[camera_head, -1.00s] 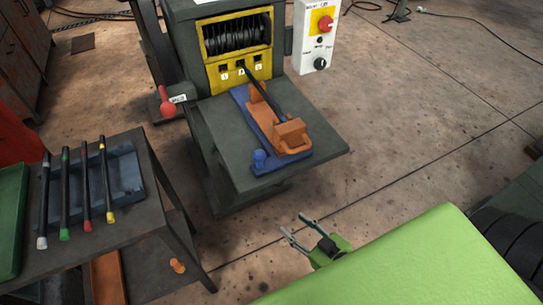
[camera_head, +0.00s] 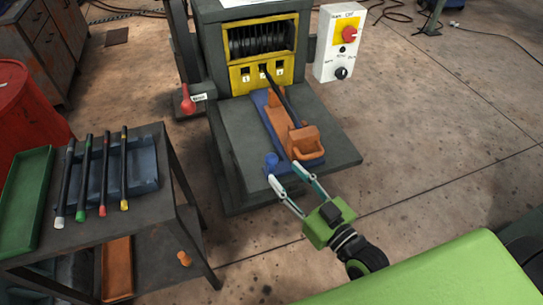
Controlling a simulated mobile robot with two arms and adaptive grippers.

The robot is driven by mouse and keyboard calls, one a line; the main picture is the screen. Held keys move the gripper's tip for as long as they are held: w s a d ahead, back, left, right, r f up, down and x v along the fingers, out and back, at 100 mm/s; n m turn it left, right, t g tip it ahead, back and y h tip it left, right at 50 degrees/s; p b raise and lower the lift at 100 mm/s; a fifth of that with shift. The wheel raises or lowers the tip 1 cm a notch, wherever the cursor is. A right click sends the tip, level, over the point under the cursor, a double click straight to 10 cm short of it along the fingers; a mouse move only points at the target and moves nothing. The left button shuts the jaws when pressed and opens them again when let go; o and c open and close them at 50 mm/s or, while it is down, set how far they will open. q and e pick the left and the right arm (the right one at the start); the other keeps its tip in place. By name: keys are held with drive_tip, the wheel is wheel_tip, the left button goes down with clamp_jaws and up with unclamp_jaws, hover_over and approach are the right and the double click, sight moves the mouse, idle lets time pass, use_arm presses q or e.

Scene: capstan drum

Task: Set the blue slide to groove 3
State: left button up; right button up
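The blue slide (camera_head: 259,98) lies on the machine's grey shelf, with a blue knob (camera_head: 271,160) at its near left end. An orange carriage (camera_head: 278,121) sits on it and holds a dark rod (camera_head: 282,92) that reaches the middle of the small windows in the yellow panel (camera_head: 236,80). The windows bear small labels, too small to read surely. My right gripper (camera_head: 285,172) is open and empty at the shelf's front edge. Its fingertips are close to the knob; I cannot tell whether they touch it. My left gripper is out of view.
A grooved drum (camera_head: 260,40) sits behind the yellow frame. A red-knobbed lever (camera_head: 187,105) is on the left, a white switch box (camera_head: 337,60) on the right. A side table (camera_head: 140,212) holds several dark rods with coloured ends and a green tray (camera_head: 25,195).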

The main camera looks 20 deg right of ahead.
sight(275, 164)
drive_tip(key=p+x, duration=0.1)
drive_tip(key=x, duration=0.6)
drive_tip(key=shift+w+a, duration=0.1)
drive_tip(key=shift+w, duration=0.05)
